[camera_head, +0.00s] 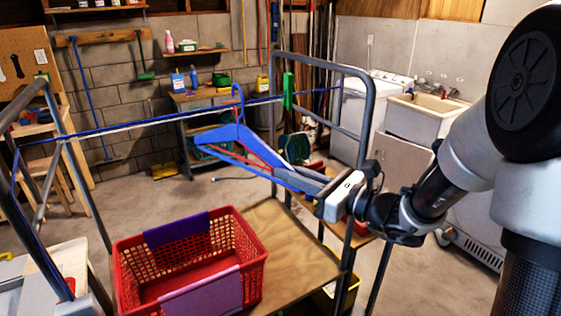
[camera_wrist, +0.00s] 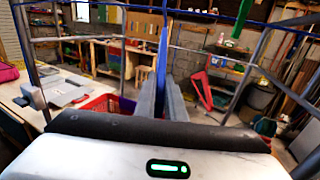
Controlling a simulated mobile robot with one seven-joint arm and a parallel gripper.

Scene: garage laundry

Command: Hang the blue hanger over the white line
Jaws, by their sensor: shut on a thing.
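The blue hanger (camera_head: 232,134) is held up in front of the rack, its hook (camera_head: 238,96) upward at the height of the lines. My gripper (camera_head: 318,192) is shut on the hanger's right end in the head view. In the wrist view the hanger (camera_wrist: 162,62) shows edge-on between the fingers (camera_wrist: 162,98). The white line (camera_head: 128,125) runs across the rack close to a blue line (camera_head: 100,130).
A green clip (camera_head: 288,91) hangs on the line right of the hook. A red basket (camera_head: 190,272) stands below on a wooden board (camera_head: 300,250). Grey rack posts (camera_head: 367,150) stand at both sides. A washer and sink (camera_head: 425,115) are at the back right.

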